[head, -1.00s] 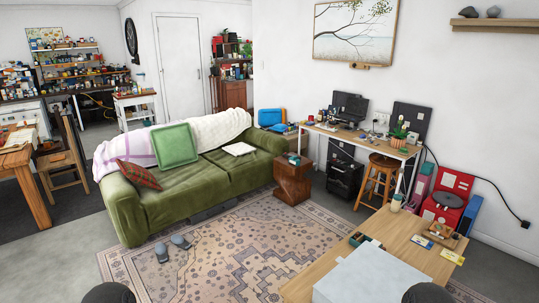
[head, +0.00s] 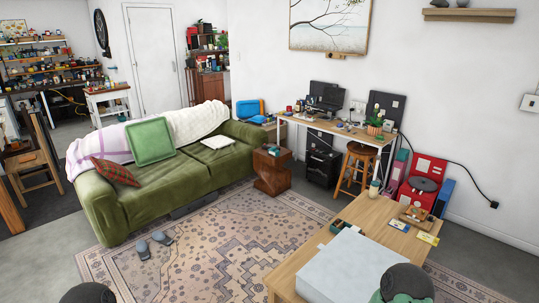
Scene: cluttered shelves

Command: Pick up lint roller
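I cannot make out a lint roller in the head view. Many small things on the far shelves and on the desk are too small to tell apart. Neither of my grippers shows. Only dark rounded parts, which look like my own arms, rise at the bottom edge, so I cannot see what the grippers hold.
A wooden table (head: 368,212) with a large pale box (head: 345,268) and small items is close at front right.

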